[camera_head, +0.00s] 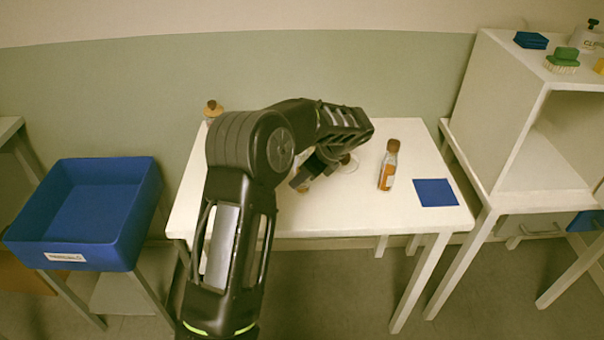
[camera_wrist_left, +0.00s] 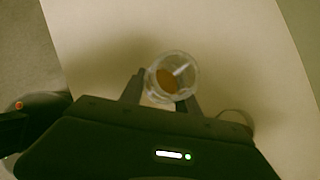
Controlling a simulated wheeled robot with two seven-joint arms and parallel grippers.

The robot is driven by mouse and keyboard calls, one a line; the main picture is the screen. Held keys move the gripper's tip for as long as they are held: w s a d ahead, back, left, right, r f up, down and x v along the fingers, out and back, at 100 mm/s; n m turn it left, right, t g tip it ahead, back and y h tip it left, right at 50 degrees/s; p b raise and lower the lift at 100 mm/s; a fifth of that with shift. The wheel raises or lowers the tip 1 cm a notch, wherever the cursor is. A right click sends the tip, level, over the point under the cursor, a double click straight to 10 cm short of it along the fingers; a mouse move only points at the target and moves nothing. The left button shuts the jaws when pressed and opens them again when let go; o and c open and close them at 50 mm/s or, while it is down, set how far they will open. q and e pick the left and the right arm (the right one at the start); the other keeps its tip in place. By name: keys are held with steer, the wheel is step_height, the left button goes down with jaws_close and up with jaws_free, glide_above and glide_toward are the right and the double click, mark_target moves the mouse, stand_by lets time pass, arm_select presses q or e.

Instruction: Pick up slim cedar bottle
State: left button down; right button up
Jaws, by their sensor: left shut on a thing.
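My left gripper (camera_head: 310,170) is over the white table, partly hidden by its own arm. In the left wrist view it (camera_wrist_left: 163,92) is shut on a clear round glass bottle (camera_wrist_left: 184,78) with amber-brown in its middle, seen end-on. In the head view the part of a bottle (camera_head: 301,184) shows below the fingers. Another bottle (camera_head: 388,167), clear with a brown cap and orange-brown label, stands apart to the right. No label can be read, so I cannot tell by name which one is cedar. My right gripper is not in view.
The white table (camera_head: 300,222) has a blue square (camera_head: 435,192) at right. A brown-topped item (camera_head: 212,111) stands at its back left; a clear round item (camera_head: 347,164) is beside my gripper. A blue bin (camera_head: 85,210) is left, a white shelf (camera_head: 500,110) right.

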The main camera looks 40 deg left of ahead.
arm_select(q)
steer(key=shift+r, duration=0.1)
step_height(320, 180, up, 10)
stand_by(0.7)
stand_by(0.4)
